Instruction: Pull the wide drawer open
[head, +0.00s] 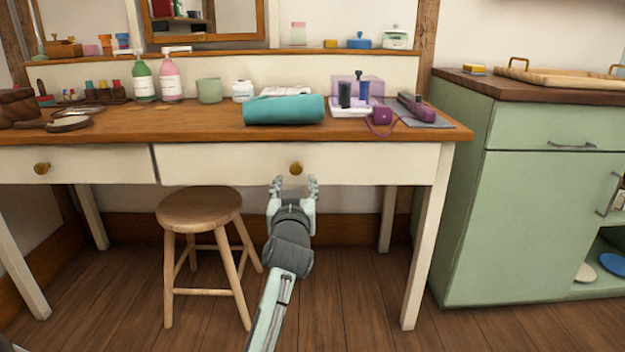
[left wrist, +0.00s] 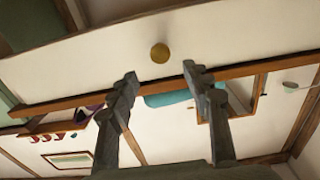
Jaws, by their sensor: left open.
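The wide drawer (head: 220,166) is a cream front under the wooden tabletop, and it looks shut. Its round brass knob (head: 296,168) sits near the middle of the front. My left gripper (head: 295,182) is open and empty, just below and in front of the knob. In the left wrist view the knob (left wrist: 160,53) shows beyond the two fingertips, roughly midway between them, with no finger touching it. The drawer front (left wrist: 100,65) fills much of that view. My right gripper is not in view.
A wooden stool (head: 199,212) stands left of my arm, under the table. A rolled teal towel (head: 284,109) and several bottles lie or stand on the tabletop (head: 210,128). A narrower drawer (head: 90,165) is at the left. A green cabinet (head: 540,190) stands at the right.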

